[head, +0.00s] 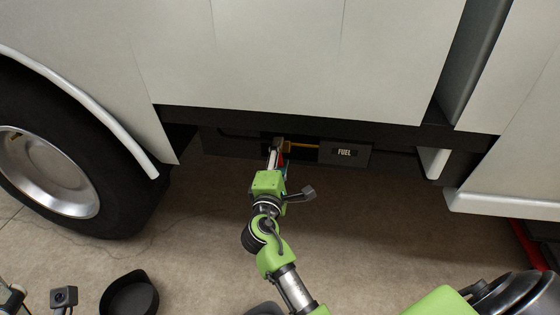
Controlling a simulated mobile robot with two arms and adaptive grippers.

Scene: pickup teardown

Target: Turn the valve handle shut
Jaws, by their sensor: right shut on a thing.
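My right gripper (276,153) reaches under the truck's side to the valve beside the box marked FUEL (344,153). It is shut on the valve handle, of which a small red part (281,159) shows at the fingers. The gripper hides most of the handle and the valve body, so I cannot tell the handle's exact angle. A yellow-orange pipe (302,146) runs from the valve to the FUEL box. At the lower left edge, a small part of my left gripper (12,299) shows; its fingers are too cut off to read.
The truck's pale side panel (290,60) hangs just above the valve. A wheel (60,165) stands at left. A black round pan (130,294) is on the floor at lower left. A red item (535,246) lies at right. The floor under the truck is clear.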

